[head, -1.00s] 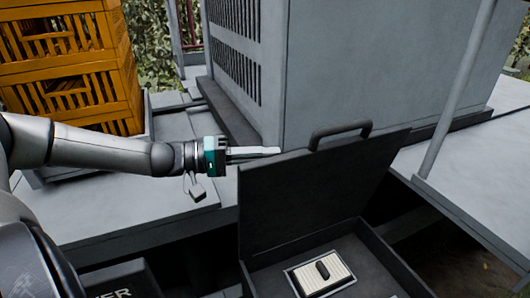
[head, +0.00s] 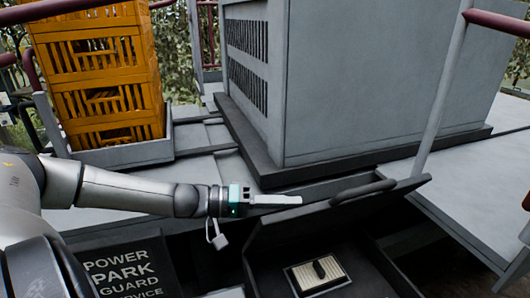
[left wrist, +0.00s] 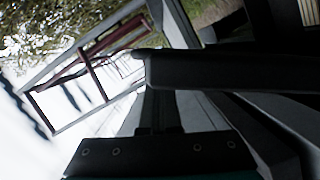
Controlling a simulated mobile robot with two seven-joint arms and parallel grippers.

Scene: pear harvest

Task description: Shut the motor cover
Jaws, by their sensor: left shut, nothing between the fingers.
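The motor cover (head: 390,205) is a dark lid with a bar handle (head: 363,190) near its upper edge. Inside the box a pale ribbed plate (head: 303,276) with a dark knob shows. My left gripper (head: 300,200) is shut and empty, its fingers pointing right at the cover's upper left edge, left of the handle. I cannot tell if they touch. In the left wrist view a dark bar-like edge (left wrist: 225,72) crosses close in front. My right gripper is not in view.
A large grey vented cabinet (head: 360,80) stands behind the cover. Stacked orange crates (head: 100,75) are at the back left. A slanted grey post (head: 442,90) rises at the right. A panel with "POWER PARK GUARD SERVICE" lettering (head: 120,262) lies left of the box.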

